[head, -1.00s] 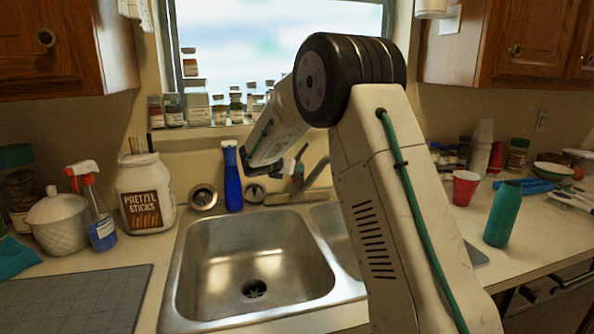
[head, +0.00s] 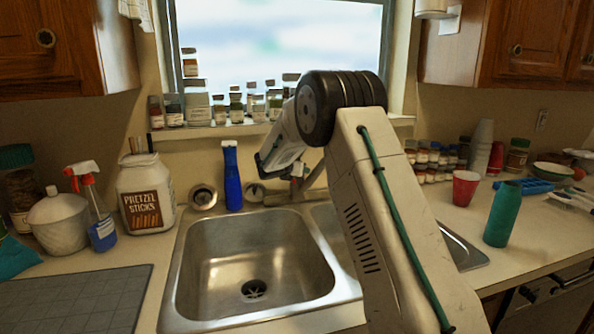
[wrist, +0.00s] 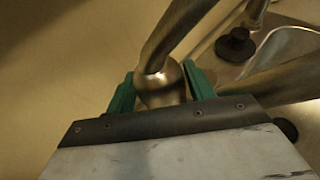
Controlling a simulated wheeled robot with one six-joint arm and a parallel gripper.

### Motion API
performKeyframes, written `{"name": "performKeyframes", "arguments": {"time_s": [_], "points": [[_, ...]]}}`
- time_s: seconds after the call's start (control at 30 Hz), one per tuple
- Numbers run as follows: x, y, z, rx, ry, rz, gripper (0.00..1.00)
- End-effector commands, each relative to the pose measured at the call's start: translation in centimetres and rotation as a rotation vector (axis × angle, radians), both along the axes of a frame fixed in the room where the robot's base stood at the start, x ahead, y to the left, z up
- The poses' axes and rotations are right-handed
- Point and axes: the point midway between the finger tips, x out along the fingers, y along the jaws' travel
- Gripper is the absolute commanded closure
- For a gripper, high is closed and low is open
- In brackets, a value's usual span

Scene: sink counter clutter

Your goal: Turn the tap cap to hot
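The tap is metal, with a rounded cap (wrist: 162,88) from which a long bar rises toward the top of the wrist view. My gripper (wrist: 160,85) has its two green fingers apart, one on each side of the cap. The gaps are narrow, and I cannot tell whether either finger touches it. In the head view my gripper (head: 298,175) is at the tap behind the sink, left of my arm. The tap (head: 316,186) is partly hidden by my arm there, and its hot marking is not visible.
The sink basin (head: 200,290) is empty in front of the tap. A blue bottle (head: 232,180) stands left of my gripper. Small jars (head: 220,112) line the window sill behind. A red cup (head: 465,188) and a teal bottle (head: 502,215) stand to the right.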

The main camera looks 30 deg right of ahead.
Motion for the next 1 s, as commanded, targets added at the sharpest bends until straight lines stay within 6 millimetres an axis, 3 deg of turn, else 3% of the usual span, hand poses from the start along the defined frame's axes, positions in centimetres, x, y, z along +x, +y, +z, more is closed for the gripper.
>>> {"name": "performKeyframes", "arguments": {"time_s": [0.03, 0.1, 0.47, 1.0], "points": [[-0.01, 0.02, 0.01, 0.000, 0.000, 0.000, 0.62], [-0.01, 0.02, 0.01, 0.000, 0.000, 0.000, 0.75], [0.06, 0.11, 0.00, 0.000, 0.000, -0.059, 0.75], [0.11, 0.08, -0.02, 0.001, -0.001, -0.396, 0.75]]}}
